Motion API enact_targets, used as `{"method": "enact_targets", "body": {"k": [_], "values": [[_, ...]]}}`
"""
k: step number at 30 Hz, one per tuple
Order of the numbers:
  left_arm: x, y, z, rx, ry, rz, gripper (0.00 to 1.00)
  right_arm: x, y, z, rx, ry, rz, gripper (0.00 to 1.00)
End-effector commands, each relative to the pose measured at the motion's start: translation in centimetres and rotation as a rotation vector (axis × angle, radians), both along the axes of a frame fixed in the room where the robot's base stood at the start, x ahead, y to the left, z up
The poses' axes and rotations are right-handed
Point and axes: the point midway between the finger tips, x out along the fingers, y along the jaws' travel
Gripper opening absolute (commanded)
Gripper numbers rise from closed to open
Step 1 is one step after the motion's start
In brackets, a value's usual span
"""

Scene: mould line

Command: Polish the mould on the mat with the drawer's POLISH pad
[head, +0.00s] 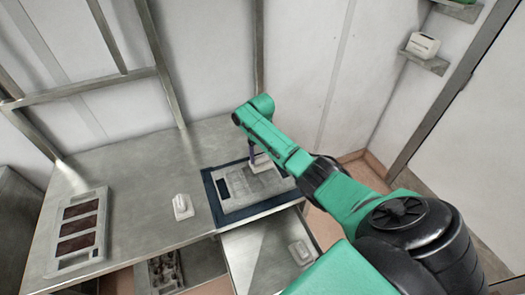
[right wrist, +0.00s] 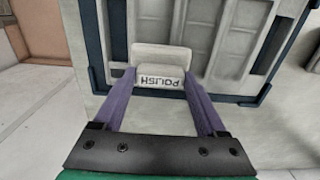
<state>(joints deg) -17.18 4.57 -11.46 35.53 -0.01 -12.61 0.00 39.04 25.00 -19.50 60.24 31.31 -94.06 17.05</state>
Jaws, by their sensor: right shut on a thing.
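My right gripper (head: 256,157) is shut on the POLISH pad (head: 262,162), at the far right part of the mould. In the right wrist view the purple fingers (right wrist: 160,92) grip both sides of the pale pad (right wrist: 160,57), whose POLISH label appears upside down. The grey mould (head: 245,187) lies on the dark blue mat (head: 213,203); its recessed panels (right wrist: 235,40) fill the top of the wrist view. The pad overlaps the mould's edge there; I cannot tell whether it touches. The drawer (head: 243,258) is open below the bench front. My left gripper is not in view.
Another pale pad (head: 301,252) lies in the drawer. A pale handled block (head: 182,207) stands on the bench (head: 140,165), left of the mat. A mould with dark panels (head: 78,232) lies further left. A compartment with round items (head: 163,272) is below the front edge.

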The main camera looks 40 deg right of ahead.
Motion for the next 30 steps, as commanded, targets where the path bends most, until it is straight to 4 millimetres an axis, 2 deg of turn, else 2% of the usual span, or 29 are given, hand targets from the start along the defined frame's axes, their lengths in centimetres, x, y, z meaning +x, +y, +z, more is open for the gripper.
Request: {"method": "enact_targets", "body": {"k": [4, 11, 18, 26, 30], "values": [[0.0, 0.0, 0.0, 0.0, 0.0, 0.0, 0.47, 0.4, 1.4, 0.0, 0.002, -0.001, 0.002, 0.3], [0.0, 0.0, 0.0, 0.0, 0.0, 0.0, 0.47, 0.6, 2.2, 0.1, 0.002, -0.001, 0.002, 0.3], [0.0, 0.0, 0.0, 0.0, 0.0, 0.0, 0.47, 1.1, 4.2, 0.0, 0.002, -0.001, 0.002, 0.3], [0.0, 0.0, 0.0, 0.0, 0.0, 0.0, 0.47, 1.3, 5.2, -0.1, 0.002, 0.0, 0.002, 0.3], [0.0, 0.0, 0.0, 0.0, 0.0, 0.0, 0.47, 1.6, 6.4, -0.1, 0.002, 0.0, 0.002, 0.3]]}}
